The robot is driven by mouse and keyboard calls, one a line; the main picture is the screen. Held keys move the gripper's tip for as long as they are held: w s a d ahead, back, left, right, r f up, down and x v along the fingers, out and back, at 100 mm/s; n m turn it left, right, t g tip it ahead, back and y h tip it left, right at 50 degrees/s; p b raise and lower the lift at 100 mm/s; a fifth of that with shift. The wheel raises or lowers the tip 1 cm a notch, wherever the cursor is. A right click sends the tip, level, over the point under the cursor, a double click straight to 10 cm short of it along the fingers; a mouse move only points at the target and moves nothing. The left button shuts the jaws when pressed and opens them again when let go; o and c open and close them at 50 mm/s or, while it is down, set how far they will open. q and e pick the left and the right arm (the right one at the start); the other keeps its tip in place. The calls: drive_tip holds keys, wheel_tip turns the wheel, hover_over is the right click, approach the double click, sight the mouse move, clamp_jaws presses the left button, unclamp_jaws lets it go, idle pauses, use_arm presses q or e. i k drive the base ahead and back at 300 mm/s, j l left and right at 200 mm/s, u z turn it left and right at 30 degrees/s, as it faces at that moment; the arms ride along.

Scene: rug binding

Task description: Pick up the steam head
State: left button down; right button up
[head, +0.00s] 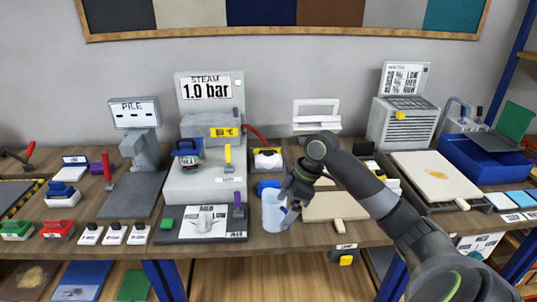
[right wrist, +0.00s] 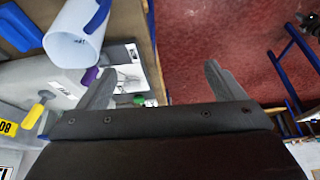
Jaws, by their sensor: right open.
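A grey steam unit (head: 205,180) stands at centre-left on the bench, under a sign reading STEAM 1.0 bar. A red hose (head: 255,133) runs from it toward a white piece (head: 267,159) in a dark holder. A blue-handled piece (head: 188,153) with a dark, rounded base sits on the unit's front. I cannot tell for certain which is the steam head. My right gripper (head: 291,211) is beside a white jug (head: 272,213) at the bench's front. In the right wrist view the gripper (right wrist: 161,82) has its fingers apart with nothing between them. My left gripper is not in view.
The jug with its blue handle shows at upper left in the right wrist view (right wrist: 75,38), close to one finger. A board (head: 330,207) lies right of the gripper. A mat with a purple-handled tool (head: 238,205) lies left. Red floor (right wrist: 225,35) shows beyond the bench edge.

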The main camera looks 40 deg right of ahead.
sight(257, 166)
drive_tip(key=i+l, duration=1.3)
drive_tip(key=l, duration=0.15)
